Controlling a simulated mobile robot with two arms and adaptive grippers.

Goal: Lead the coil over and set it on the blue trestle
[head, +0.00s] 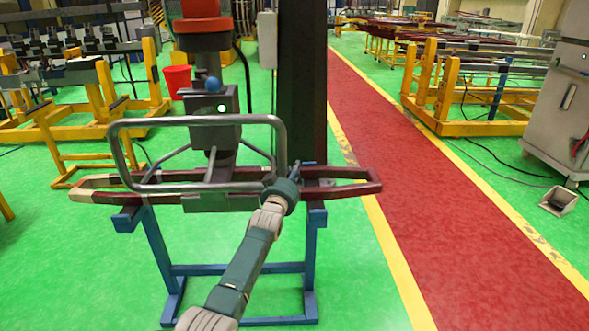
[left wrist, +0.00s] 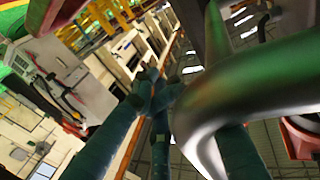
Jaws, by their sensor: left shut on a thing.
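The coil (head: 350,189) is a long, dark red, flattened loop with cream patches at its left end, level in the head view. It hangs under the grey hoist head (head: 212,122), across the top of the blue trestle (head: 155,250). I cannot tell whether it touches the trestle. A grey tubular handle frame (head: 200,120) surrounds the hoist head. My left gripper (head: 294,174) is shut on the frame's lower right part, beside the coil. The left wrist view shows the teal fingers (left wrist: 152,88) close to the thick grey tube (left wrist: 225,95). My right gripper is out of view.
A dark column (head: 302,80) stands right behind the trestle. Yellow racks (head: 150,75) stand at the left, with a red bucket (head: 177,80). A red walkway (head: 400,210) runs on the right, and more yellow racks (head: 440,100) and a grey cabinet (head: 545,120) stand beyond it.

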